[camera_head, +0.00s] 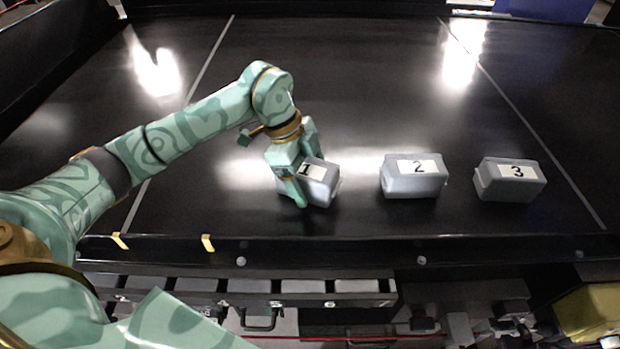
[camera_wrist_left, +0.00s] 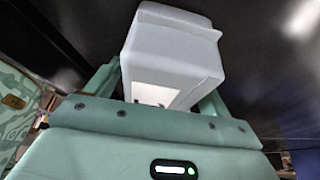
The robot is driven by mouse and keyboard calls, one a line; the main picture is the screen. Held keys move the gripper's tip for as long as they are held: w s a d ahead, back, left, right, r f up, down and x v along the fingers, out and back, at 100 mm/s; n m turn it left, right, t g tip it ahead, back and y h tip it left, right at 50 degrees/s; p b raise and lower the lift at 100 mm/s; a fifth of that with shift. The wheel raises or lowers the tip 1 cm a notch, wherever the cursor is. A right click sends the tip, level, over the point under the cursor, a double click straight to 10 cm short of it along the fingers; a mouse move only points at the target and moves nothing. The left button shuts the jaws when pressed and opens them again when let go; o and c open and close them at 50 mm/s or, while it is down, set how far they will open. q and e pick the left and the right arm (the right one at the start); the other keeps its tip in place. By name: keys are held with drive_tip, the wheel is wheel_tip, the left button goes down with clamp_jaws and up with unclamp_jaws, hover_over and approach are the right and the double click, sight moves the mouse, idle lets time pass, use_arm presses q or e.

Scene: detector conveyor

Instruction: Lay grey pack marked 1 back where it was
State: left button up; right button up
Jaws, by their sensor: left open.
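The grey pack marked 1 (camera_head: 321,184) lies on the black conveyor, partly covered by my left gripper (camera_head: 304,188). My left gripper is open, with its fingers around the pack. In the left wrist view the pack (camera_wrist_left: 172,52) sits between the two fingers, its white label partly in sight at its lower end. Whether a finger touches it cannot be told. The grey packs marked 2 (camera_head: 411,181) and 3 (camera_head: 510,183) stand apart in a row to the right. My right gripper is not in view.
The black conveyor (camera_head: 350,100) is clear behind the row. Its front edge (camera_head: 450,245) runs just in front of the packs. Below it is an open drawer (camera_head: 255,299) with several grey packs. A yellow object (camera_head: 588,308) is at the lower right.

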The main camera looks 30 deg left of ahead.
use_arm(q)
drive_tip(key=b+v, duration=0.1)
drive_tip(key=v, duration=1)
drive_tip(key=shift+r, duration=0.1)
drive_tip(key=shift+s, duration=0.1)
